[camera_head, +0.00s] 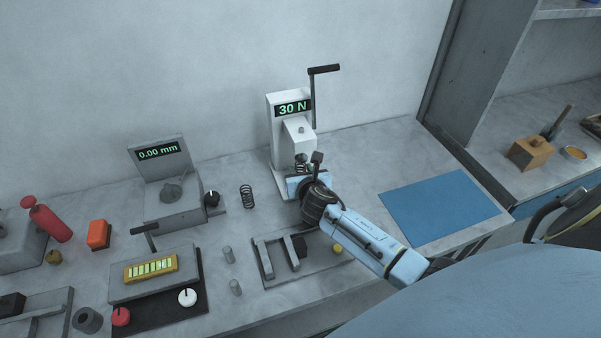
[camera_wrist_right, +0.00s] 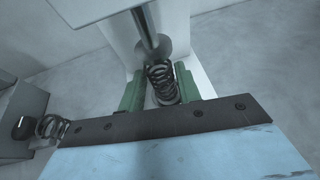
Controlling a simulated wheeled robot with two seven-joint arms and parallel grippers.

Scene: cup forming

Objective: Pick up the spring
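A dark coil spring (camera_head: 301,163) stands upright in the white press with the "30 N" display (camera_head: 292,108), under its plunger. In the right wrist view this spring (camera_wrist_right: 162,82) sits between the two green fingers of my right gripper (camera_wrist_right: 160,88). The fingers are apart, one on each side, with a small gap showing at the left; contact at the right is unclear. In the head view my right gripper (camera_head: 301,182) is at the foot of the press, its fingers largely hidden. A second spring (camera_head: 247,196) stands on the bench to the left, also in the wrist view (camera_wrist_right: 52,128). My left gripper is out of view.
The press lever (camera_head: 325,70) rises above my right gripper. A "0.00 mm" gauge (camera_head: 165,175) stands left of the second spring. A fixture plate (camera_head: 290,262) lies in front, near two small grey cylinders. A blue mat (camera_head: 438,208) at the right is clear.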

